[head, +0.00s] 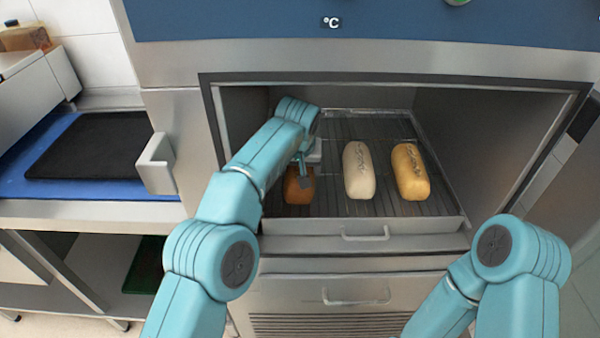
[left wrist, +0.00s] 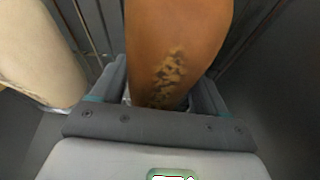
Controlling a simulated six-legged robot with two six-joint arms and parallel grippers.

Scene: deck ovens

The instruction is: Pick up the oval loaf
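A brown loaf (head: 292,190) with a pale rough patch on top is at the left of the oven rack. It fills the upper middle of the left wrist view (left wrist: 178,40). My left gripper (head: 305,172) reaches into the oven from above, partly covering this loaf. In the left wrist view its fingers (left wrist: 162,90) are on either side of the loaf, very close to it; whether both press on it is unclear. A pale loaf (head: 358,170) and a golden loaf (head: 410,172) lie to the right. My right gripper is out of view.
The wire rack tray (head: 440,203) sits in the open oven, with metal walls at both sides. A door handle (head: 157,163) stands out at the left. A counter with a dark mat (head: 90,145) is at the far left. The pale loaf (left wrist: 35,55) is close beside my left gripper.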

